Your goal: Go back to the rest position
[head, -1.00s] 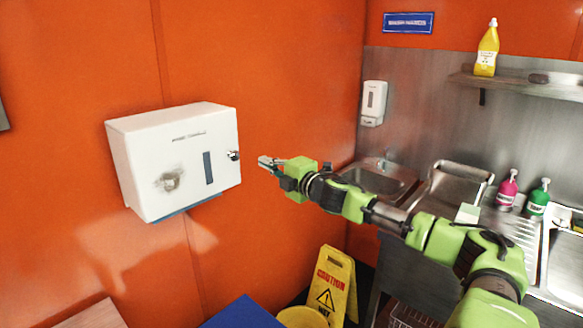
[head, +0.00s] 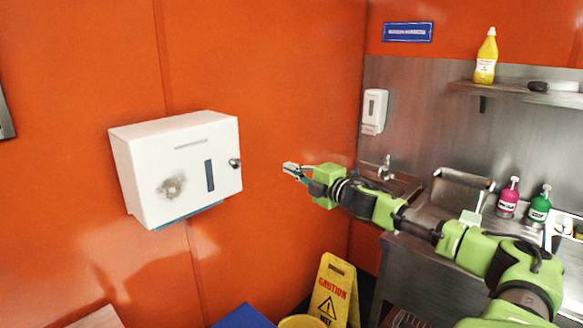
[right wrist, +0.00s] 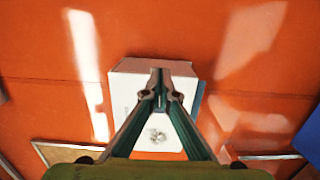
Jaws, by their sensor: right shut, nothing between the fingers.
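My right gripper (head: 290,170) is at the end of the green and black right arm, to the right of the white wall dispenser (head: 175,170) and apart from it in the head view. Its fingers are shut with nothing between them. In the right wrist view the gripper (right wrist: 159,75) shows its fingertips together, with the white dispenser (right wrist: 125,82) behind them. The dispenser has a dark smudge, a dark slot on its front and a round knob at its right edge. My left gripper is in neither view.
A yellow caution sign (head: 333,290) stands on the floor below the arm. A steel sink counter (head: 425,262) lies behind and beneath the arm. Pink (head: 508,200) and green (head: 539,205) bottles stand on it. A soap dispenser (head: 374,111) hangs on the wall.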

